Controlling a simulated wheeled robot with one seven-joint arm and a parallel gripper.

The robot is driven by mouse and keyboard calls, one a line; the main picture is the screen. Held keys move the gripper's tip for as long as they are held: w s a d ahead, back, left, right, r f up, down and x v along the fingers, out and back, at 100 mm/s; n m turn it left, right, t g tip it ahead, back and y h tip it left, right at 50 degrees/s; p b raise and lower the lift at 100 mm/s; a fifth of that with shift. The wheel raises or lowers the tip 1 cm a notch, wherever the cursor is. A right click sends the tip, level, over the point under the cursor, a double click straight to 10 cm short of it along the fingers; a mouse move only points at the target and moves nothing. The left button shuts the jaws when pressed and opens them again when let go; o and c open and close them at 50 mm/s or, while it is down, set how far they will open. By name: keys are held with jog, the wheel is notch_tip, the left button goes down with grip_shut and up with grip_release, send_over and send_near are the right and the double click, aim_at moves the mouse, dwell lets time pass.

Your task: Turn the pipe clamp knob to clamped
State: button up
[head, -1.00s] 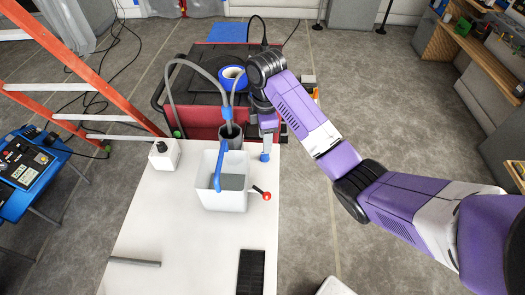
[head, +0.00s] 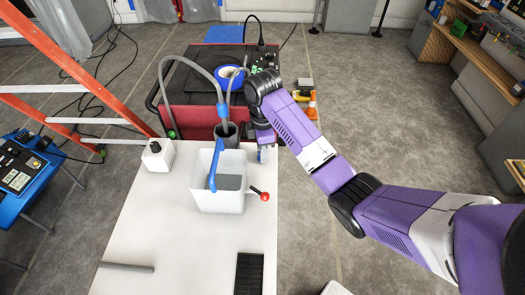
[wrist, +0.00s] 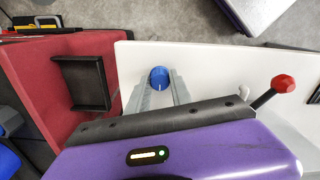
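A round blue knob (wrist: 159,77) with a pale line on it sits near the far right edge of the white table (head: 160,230); it looks like the pipe clamp knob. In the wrist view it shows at the grey fingertips. My gripper (wrist: 158,88) points at it with its two fingers apart, one to each side of the knob's lower part. I cannot tell whether they touch it. In the head view my gripper (head: 265,151) is at the table's far right corner, and the knob is mostly hidden there.
A white tank (head: 218,195) with a blue pipe and a red-ball lever (head: 264,196) stands close by. A grey cylinder (head: 226,133) with hoses is left of my gripper. A red-and-black cart (head: 190,115) is behind.

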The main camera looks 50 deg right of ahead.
grip_shut()
jog(key=shift+r+p, duration=0.1)
jog(key=shift+p, duration=0.2)
jog(key=m+p, duration=0.2)
jog(key=p, duration=0.1)
jog(key=shift+a+r+m, duration=0.1)
jog(key=shift+r+m, duration=0.05)
jog(key=shift+m, duration=0.15)
jog(key=m+p, duration=0.5)
jog(key=m, duration=0.1)
jog(key=m+p, duration=0.2)
jog(key=m, duration=0.3)
jog(key=shift+f, duration=0.2)
jog(key=shift+m, duration=2.2)
